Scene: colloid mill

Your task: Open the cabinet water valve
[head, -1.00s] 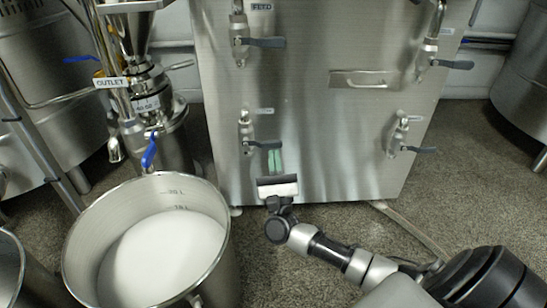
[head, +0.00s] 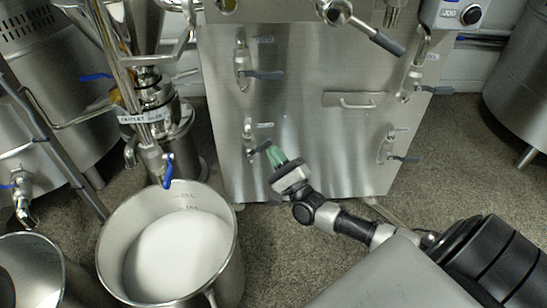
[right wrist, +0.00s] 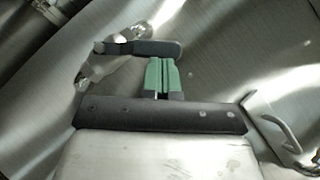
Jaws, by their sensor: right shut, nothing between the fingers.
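The steel cabinet (head: 310,130) has small valves with dark lever handles on its front; their labels are too blurred to read. The lower left valve (head: 249,135) has its dark lever (head: 262,147) beside my right gripper (head: 277,157). My right gripper's green fingers are shut and empty, pointing up and left at the lever. In the right wrist view, the lever (right wrist: 150,48) lies across just beyond the fingertips (right wrist: 161,68), very close; I cannot tell if they touch. My left gripper is not in view.
An open steel pot (head: 232,262) with white contents stands at lower left. A blue-handled outlet valve (head: 168,172) hangs above its rim. Other cabinet valves sit at upper left (head: 241,65), upper right (head: 415,75) and lower right (head: 388,145). A cabinet pull handle (head: 356,100) juts out.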

